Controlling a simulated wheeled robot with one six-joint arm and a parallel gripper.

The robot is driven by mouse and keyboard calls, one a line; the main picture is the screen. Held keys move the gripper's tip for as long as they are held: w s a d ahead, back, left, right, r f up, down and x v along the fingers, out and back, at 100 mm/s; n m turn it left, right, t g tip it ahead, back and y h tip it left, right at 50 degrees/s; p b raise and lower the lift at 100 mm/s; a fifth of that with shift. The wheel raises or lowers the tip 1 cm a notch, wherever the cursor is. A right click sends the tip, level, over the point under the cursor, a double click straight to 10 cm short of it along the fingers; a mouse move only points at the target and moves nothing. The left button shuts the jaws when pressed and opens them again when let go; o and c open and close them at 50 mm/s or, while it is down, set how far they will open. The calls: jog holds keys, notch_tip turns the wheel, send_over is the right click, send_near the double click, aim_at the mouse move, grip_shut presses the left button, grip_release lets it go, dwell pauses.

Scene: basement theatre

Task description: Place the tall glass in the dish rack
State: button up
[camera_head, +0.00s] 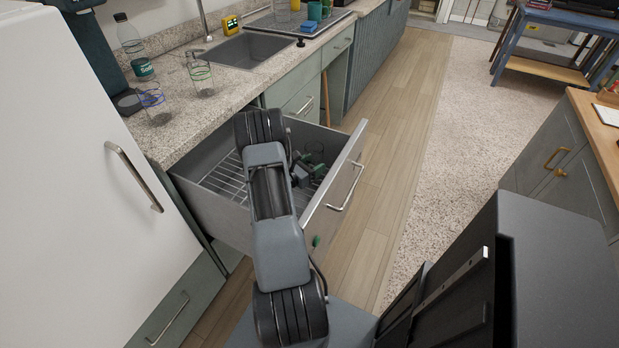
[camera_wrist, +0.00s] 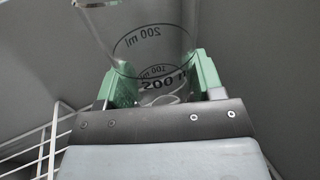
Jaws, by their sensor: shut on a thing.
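My gripper (camera_head: 312,168) reaches down inside the open drawer. In the wrist view its green fingers (camera_wrist: 160,88) are shut on a clear glass (camera_wrist: 150,45) with dark "200 ml" marks, which I take for the tall glass. The glass's top runs out of the picture. In the head view my arm and gripper hide most of the glass. The dish rack (camera_head: 224,180) is a metal wire rack in the drawer, and its white wires show at the left of the wrist view (camera_wrist: 38,150). I cannot tell whether the glass touches the rack.
The drawer (camera_head: 335,190) is pulled out under the speckled counter (camera_head: 225,100). On the counter stand a blue-ringed glass (camera_head: 155,104), a green-ringed glass (camera_head: 202,78) and a bottle (camera_head: 135,48), near the sink (camera_head: 250,52). A white fridge (camera_head: 75,180) is at the left.

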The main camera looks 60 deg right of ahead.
jog(key=shift+f, duration=2.2)
jog(key=shift+f+b, duration=0.15)
jog(key=shift+b, duration=0.2)
jog(key=shift+f, duration=0.15)
jog(key=o, duration=1.1)
jog(key=shift+r, duration=0.25)
jog(key=shift+w+a, duration=0.15)
jog(key=shift+a, duration=0.05)
jog(key=shift+v, duration=3.55)
jog(key=shift+r, duration=0.1)
